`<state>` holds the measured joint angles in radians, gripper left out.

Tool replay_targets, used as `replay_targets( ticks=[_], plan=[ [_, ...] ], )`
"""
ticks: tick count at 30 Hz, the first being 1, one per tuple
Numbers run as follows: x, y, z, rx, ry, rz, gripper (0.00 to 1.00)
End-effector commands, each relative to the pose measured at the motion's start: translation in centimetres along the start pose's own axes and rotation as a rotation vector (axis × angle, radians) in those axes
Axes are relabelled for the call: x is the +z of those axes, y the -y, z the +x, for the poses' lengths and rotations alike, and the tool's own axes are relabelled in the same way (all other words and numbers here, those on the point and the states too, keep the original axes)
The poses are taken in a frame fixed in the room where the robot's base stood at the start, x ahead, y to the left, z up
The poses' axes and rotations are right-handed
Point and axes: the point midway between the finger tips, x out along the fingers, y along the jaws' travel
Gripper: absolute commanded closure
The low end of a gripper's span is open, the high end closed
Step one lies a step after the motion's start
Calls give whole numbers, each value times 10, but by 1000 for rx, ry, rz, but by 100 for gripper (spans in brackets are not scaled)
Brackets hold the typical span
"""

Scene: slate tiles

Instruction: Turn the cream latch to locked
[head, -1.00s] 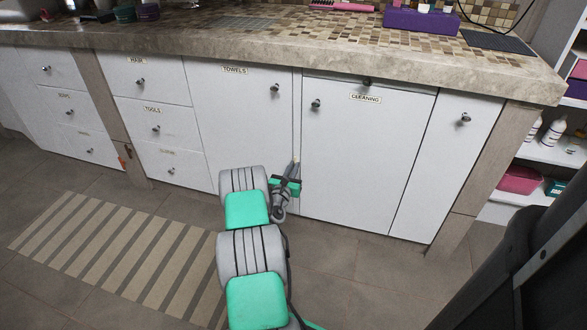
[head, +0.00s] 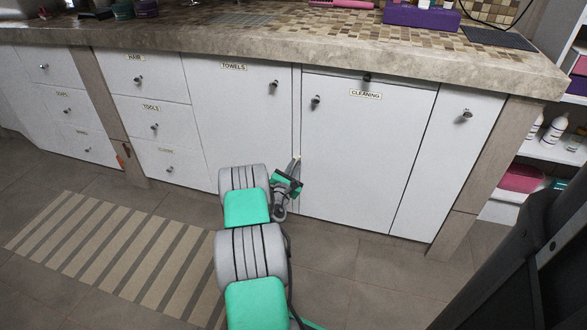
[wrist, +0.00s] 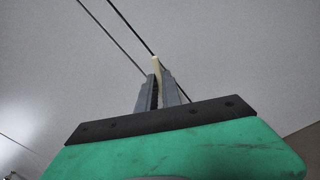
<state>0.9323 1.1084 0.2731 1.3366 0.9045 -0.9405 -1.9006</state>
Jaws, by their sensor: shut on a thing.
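The cream latch (wrist: 156,64) shows as a small pale piece between the tips of my gripper (wrist: 157,80) in the wrist view. My gripper is shut on it, and the fingers hide most of it. In the head view the gripper (head: 297,165) is at the gap between the TOWELS door (head: 240,130) and the CLEANING door (head: 365,150), at about mid-height. The latch is a tiny pale spot there. I cannot tell its exact angle against the door.
Round knobs (head: 315,99) stick out of the white doors and drawers. A stone counter (head: 290,45) overhangs them. A striped mat (head: 110,250) lies on the floor at left. Open shelves with bottles (head: 555,130) stand at right. The tiled floor before the CLEANING door is clear.

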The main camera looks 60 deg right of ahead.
Motion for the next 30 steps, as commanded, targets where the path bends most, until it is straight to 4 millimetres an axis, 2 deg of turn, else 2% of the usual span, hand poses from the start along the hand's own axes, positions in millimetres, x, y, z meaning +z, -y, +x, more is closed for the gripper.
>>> replay_targets(
  ticks=[30],
  plan=[
    [-5, 8, 0, 0, 1, 933, 100]
  ],
)
